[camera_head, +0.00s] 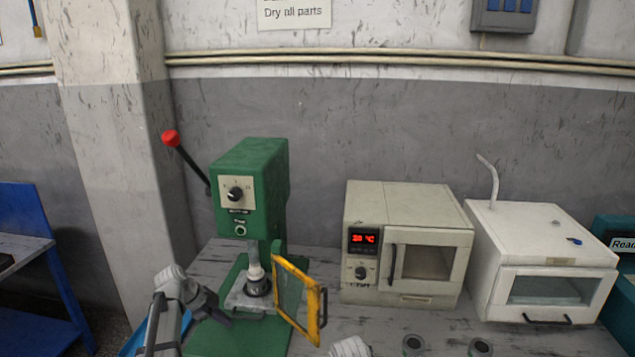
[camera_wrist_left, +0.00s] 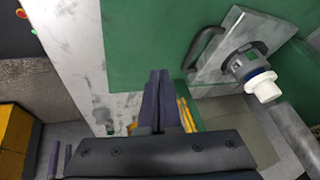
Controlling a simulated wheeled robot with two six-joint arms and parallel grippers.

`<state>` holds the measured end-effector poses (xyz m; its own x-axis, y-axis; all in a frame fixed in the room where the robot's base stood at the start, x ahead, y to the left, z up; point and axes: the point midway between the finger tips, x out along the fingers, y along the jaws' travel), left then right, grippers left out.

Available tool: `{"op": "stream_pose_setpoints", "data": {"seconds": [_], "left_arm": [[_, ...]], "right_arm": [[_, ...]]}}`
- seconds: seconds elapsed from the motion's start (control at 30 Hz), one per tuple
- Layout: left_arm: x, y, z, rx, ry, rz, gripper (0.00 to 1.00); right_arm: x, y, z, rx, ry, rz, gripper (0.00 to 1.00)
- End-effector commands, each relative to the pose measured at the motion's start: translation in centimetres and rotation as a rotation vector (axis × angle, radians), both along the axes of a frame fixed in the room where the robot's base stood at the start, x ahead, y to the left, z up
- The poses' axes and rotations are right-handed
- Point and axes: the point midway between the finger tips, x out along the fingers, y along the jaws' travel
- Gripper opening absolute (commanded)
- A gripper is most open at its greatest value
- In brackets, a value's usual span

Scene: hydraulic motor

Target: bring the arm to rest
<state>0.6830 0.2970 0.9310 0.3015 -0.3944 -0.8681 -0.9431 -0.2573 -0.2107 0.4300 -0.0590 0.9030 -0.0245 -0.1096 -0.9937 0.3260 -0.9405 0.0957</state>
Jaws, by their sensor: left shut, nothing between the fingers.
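My left gripper (camera_head: 222,311) is in front of the green press (camera_head: 255,185), at the left of its base. In the left wrist view its two dark fingers (camera_wrist_left: 158,78) lie together, shut and empty. A metal plate with a handle (camera_wrist_left: 215,65) sits on the press base and carries a dark round part with a white top (camera_wrist_left: 262,85). The same part (camera_head: 257,285) stands under the press ram in the head view. A pale piece, probably of my right arm, shows at the bottom edge; my right gripper is not seen.
A yellow-framed guard (camera_head: 312,315) stands swung out on the right of the press. The red-knobbed lever (camera_head: 170,138) sticks up left. A beige oven (camera_head: 405,245) reading about 28 °C and a white chamber (camera_head: 540,260) stand to the right. Small round parts (camera_head: 413,345) lie in front.

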Motion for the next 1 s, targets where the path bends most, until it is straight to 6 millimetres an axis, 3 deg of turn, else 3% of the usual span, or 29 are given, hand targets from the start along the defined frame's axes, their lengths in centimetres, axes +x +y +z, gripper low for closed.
{"op": "stream_pose_setpoints", "data": {"seconds": [0.03, 0.1, 0.2, 0.4, 0.6, 0.7, 1.0], "left_arm": [[-2.2, -3.9, -0.5, 0.004, 0.071, 0.035, 0.00], [-4.6, -7.8, -1.1, 0.017, 0.173, 0.119, 0.00], [-8.2, -12.6, -1.8, 0.058, 0.300, 0.252, 0.00], [-16.2, -19.5, -2.7, 0.180, 0.460, 0.558, 0.00], [-22.4, -22.6, -2.9, 0.282, 0.489, 0.841, 0.00], [-24.1, -23.2, -2.8, 0.308, 0.480, 0.937, 0.00], [-25.4, -23.6, -2.7, 0.325, 0.466, 1.031, 0.00]], "right_arm": [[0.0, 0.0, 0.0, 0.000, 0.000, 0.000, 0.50], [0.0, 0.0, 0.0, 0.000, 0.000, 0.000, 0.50], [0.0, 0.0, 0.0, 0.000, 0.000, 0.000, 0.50], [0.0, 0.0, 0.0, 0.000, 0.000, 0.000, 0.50], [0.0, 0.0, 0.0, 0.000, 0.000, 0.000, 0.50], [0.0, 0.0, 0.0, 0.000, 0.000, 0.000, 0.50], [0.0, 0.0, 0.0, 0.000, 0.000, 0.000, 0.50]]}}
